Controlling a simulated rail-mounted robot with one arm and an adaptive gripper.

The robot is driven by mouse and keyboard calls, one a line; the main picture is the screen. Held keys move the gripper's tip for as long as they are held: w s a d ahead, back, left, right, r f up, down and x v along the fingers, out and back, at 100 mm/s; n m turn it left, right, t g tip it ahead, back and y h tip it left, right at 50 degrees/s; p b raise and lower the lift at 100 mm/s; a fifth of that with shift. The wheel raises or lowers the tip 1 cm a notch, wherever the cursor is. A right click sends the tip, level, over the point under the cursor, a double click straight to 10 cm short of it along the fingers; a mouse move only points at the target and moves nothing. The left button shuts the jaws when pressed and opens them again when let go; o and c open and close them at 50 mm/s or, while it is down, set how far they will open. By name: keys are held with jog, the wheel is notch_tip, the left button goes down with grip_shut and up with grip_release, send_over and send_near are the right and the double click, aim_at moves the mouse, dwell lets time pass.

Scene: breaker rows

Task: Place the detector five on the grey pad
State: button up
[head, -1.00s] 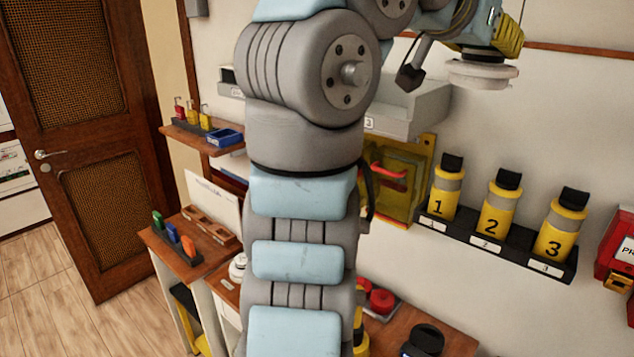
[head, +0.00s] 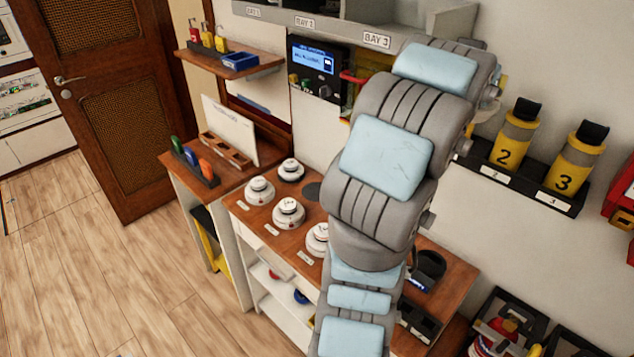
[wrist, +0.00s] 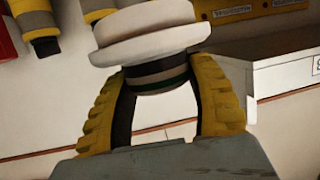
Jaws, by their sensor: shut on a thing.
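My gripper (wrist: 165,105) is shut on a white round detector (wrist: 150,30) with a dark and green-striped neck, in the wrist view. The yellow fingers close on that neck, and no number is readable on the detector. In the head view my gripper and the held detector are hidden or out of frame.
Yellow bottles (head: 513,135) stand in a wall rack at right. Shelf bays (head: 320,22) are above.

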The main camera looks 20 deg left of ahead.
notch_tip(320, 180, down, 13)
jog(key=n+y, duration=0.2)
jog(key=y, duration=0.1)
jog(key=shift+s+a+r+t, duration=0.2)
jog(key=shift+s+t, duration=0.1)
jog(key=shift+s, duration=0.05)
